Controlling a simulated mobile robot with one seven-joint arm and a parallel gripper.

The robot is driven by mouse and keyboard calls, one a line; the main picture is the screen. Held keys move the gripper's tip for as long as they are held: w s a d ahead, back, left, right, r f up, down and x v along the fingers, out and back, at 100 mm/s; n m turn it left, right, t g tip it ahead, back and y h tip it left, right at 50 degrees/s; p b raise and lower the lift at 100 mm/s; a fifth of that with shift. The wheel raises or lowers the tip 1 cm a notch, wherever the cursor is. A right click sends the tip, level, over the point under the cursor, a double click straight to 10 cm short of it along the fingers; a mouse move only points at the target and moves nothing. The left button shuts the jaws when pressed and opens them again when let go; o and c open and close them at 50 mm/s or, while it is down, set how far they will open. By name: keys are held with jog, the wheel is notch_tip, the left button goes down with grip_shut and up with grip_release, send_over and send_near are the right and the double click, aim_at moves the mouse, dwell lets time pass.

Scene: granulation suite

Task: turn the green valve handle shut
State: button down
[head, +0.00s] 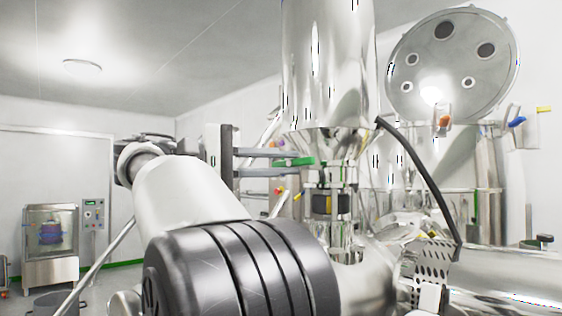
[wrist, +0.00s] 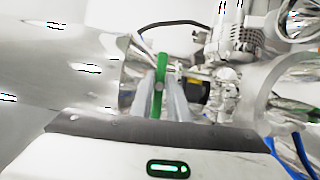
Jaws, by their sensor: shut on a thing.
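The green valve handle (head: 303,161) sticks out to the left from the steel pipework beneath the tall shiny vessel. My gripper (head: 287,162) reaches it from the left, one finger above it and one below. In the wrist view the green handle (wrist: 162,68) runs upright between the two grey fingers of my gripper (wrist: 163,92), which are shut on it. Part of the handle is hidden by the fingers, and its pivot is hard to make out.
The tall steel vessel (head: 327,60) stands above the valve. A round lid with ports (head: 455,65) is raised at the right, and a black hose (head: 420,170) hangs beside it.

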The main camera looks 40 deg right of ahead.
jog(key=shift+m, duration=0.3)
dwell(0.4)
jog(key=c, duration=1.7)
grip_release()
jog(key=v, duration=1.7)
jog(key=shift+w+a+r, duration=0.15)
jog(key=shift+r, duration=0.1)
